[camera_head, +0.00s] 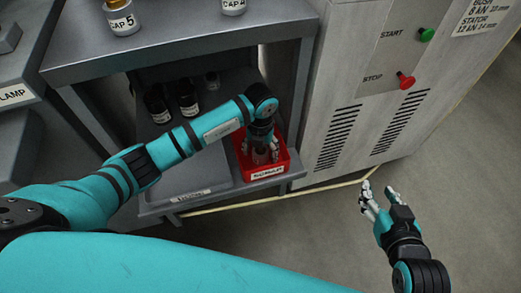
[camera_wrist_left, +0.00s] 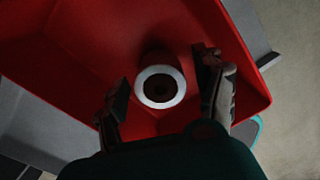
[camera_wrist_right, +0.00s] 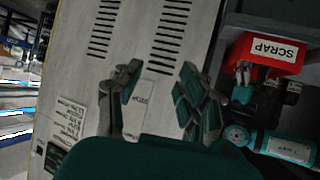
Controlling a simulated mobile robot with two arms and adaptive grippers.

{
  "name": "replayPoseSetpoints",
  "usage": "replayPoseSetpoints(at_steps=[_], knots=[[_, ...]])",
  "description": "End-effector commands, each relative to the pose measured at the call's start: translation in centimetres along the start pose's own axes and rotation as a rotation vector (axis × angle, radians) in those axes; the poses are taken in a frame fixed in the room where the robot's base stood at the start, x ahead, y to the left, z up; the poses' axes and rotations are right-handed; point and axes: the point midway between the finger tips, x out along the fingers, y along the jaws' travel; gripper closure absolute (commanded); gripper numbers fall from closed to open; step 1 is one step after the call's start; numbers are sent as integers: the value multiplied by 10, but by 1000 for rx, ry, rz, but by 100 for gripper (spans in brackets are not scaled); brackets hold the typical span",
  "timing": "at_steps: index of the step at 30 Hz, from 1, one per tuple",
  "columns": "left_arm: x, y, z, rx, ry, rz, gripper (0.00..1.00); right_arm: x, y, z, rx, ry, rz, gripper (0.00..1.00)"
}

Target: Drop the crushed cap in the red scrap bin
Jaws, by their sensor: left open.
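The red scrap bin (camera_head: 283,160) stands on the lower shelf, its label facing out; it also shows in the right wrist view (camera_wrist_right: 240,55). My left gripper (camera_head: 262,155) reaches down into it. In the left wrist view the crushed cap (camera_wrist_left: 160,87), a dark round piece with a pale ring around a dark hole, is inside the red walls, between the two spread fingers of my left gripper (camera_wrist_left: 165,95). The fingers stand apart from it on both sides. Whether it touches the bin floor is hard to tell. My right gripper (camera_head: 380,195) is empty, fingers spread, over bare floor.
A grey tray (camera_head: 190,203) lies left of the bin on the lower shelf. Several dark bottles (camera_head: 188,103) stand behind it. A cap labelled CAP 5 (camera_head: 122,20) is on the upper shelf. A grey cabinet (camera_head: 350,65) with START and STOP buttons stands right of the bin.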

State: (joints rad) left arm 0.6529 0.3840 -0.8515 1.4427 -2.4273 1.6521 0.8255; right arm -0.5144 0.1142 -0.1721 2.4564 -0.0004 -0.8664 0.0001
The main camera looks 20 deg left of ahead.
Motion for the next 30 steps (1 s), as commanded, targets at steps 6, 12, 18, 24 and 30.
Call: replayPoseSetpoints(at_steps=[6,12,18,24,30], knots=[[-7,0,1,0,-2,-1,31,-3,1,8,1,-49,3,60],[-35,0,1,1,-3,-1,31,-17,6,42,3,-242,14,60],[-62,0,1,1,-2,0,31,-37,11,76,7,-431,25,60],[-76,0,0,0,-1,0,31,-50,13,94,10,-532,31,60],[-77,0,0,0,0,0,31,-52,13,98,10,-551,32,60]])
